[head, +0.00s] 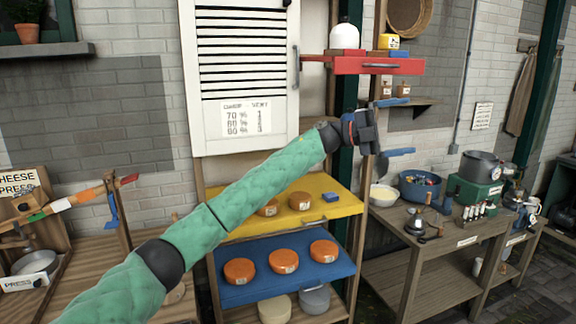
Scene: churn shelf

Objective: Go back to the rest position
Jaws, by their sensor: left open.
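My left arm, in a green quilted sleeve, reaches from the lower left up across the front of the shelf rack. My left gripper (408,127) is at its end, right of the white louvered door (246,80) and below the red shelf board (378,66). Its two blue fingers are spread apart, one above the other, with nothing between them. The yellow shelf (340,205) and blue shelf (325,270) are below it, partly hidden by my arm. My right gripper is not in view.
Orange cheese wheels (323,251) sit on the yellow and blue shelves, with a blue block (331,197) on the yellow one. A wooden bench (400,222) at right holds a white bowl (383,195) and blue basin (420,186). A press table (95,272) stands at left.

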